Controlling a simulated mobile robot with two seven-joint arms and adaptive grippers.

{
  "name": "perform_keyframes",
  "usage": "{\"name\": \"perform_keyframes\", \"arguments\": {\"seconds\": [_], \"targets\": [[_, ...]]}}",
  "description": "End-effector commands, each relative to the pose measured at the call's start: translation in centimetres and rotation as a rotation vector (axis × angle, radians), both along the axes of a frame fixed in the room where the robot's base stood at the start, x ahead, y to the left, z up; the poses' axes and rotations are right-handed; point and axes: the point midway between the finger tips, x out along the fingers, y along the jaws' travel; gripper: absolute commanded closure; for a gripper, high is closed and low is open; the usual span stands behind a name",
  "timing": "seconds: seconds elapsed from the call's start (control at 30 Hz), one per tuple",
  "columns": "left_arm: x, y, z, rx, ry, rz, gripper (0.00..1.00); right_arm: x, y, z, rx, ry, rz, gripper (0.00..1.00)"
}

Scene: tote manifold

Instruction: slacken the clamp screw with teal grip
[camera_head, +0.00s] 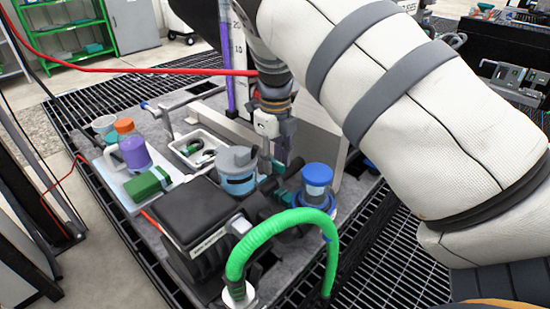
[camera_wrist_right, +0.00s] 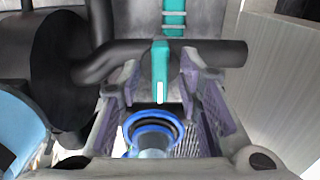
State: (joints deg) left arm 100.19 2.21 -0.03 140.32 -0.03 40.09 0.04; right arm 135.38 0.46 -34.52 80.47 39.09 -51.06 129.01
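In the right wrist view a narrow teal grip (camera_wrist_right: 160,68) with a white tip stands upright in front of a dark horizontal pipe (camera_wrist_right: 205,53). My right gripper (camera_wrist_right: 165,100) has its fingers spread, one on each side of the grip's lower end, with a gap visible on both sides. I see no contact. In the head view my right gripper (camera_head: 272,160) points down over the manifold, behind the grey-and-blue cap, and largely hides the grip and screw there. My left gripper is not in view.
A blue-ringed fitting (camera_wrist_right: 152,128) lies below the grip. In the head view a blue-capped part (camera_head: 316,180), a green hose (camera_head: 270,222) and a black box (camera_head: 192,212) crowd the front. A white tray (camera_head: 190,150) is at left; a pale panel (camera_head: 325,140) stands right.

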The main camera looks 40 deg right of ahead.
Motion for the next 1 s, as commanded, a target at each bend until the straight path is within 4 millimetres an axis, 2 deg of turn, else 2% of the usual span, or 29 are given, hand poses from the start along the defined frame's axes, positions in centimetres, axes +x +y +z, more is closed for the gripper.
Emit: {"name": "perform_keyframes", "arguments": {"seconds": [0.07, 0.1, 0.23, 0.67, 1.0], "targets": [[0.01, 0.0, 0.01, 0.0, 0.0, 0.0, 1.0, 0.0, -0.01, 0.03, 0.0, 0.0, 0.0, 0.68], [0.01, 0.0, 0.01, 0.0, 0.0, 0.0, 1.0, 0.0, -0.01, 0.03, 0.0, 0.0, 0.0, 0.72], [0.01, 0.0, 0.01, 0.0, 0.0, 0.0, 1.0, 0.0, -0.01, 0.04, 0.0, 0.0, 0.0, 1.0], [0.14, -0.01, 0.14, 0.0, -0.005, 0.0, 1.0, -0.01, -0.01, 0.11, 0.0, 0.0, 0.046, 1.0], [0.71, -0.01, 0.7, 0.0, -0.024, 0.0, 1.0, -0.02, -0.01, 0.17, 0.001, -0.001, 0.296, 1.0]]}}
